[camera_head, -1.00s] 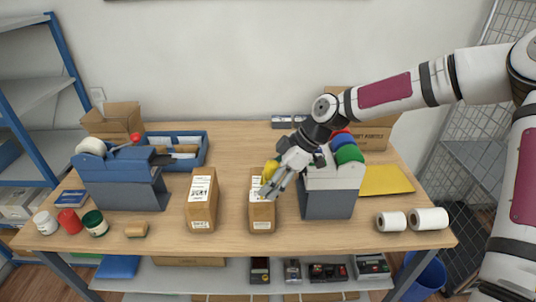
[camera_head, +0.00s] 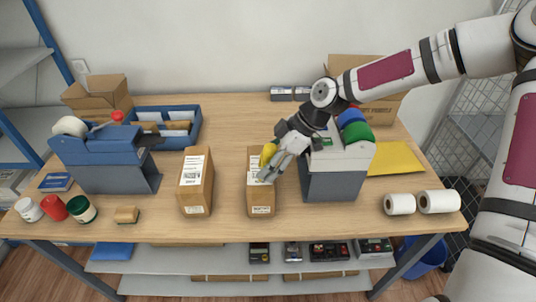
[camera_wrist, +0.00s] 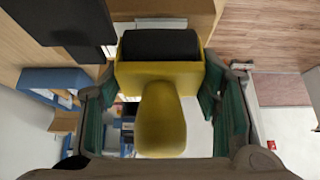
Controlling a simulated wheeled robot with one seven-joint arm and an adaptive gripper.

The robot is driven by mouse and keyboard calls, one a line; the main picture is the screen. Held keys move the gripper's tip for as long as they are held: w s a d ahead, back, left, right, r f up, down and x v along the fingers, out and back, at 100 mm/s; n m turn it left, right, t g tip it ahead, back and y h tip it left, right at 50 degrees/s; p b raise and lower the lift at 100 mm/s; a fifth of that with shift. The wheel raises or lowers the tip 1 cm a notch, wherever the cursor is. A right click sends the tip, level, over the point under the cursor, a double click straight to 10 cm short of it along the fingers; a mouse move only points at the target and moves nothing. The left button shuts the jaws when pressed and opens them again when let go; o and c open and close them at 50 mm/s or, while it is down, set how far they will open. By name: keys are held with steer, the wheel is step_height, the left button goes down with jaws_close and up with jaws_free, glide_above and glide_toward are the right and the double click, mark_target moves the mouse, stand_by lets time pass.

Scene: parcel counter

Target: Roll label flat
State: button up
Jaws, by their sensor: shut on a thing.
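A brown carton (camera_head: 261,196) stands upright near the table's front middle, with a white printed label (camera_head: 253,164) on its top, partly hidden by my gripper. My gripper (camera_head: 267,176) is over this label, shut on a yellow-handled roller (camera_head: 268,153). In the wrist view the roller's yellow handle (camera_wrist: 161,125) lies between my fingers, with its black cylinder (camera_wrist: 160,45) beyond. I cannot tell whether the cylinder touches the label.
A second labelled carton (camera_head: 196,183) stands just left. A grey machine with coloured rolls (camera_head: 335,178) is close on the right, and a blue dispenser (camera_head: 105,163) is at left. White rolls (camera_head: 399,204) lie at front right. Bare table lies between the cartons.

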steer(key=shift+s+f, duration=0.1)
steer(key=shift+s, duration=0.05)
stand_by(0.3)
steer(key=shift+s+p, duration=0.55)
steer(key=shift+s, duration=0.25)
steer(key=shift+w+f, duration=0.1)
steer(key=shift+a, duration=0.1)
steer(key=shift+a, duration=0.8)
steer(key=shift+f, duration=0.25)
steer(key=shift+a, duration=0.1)
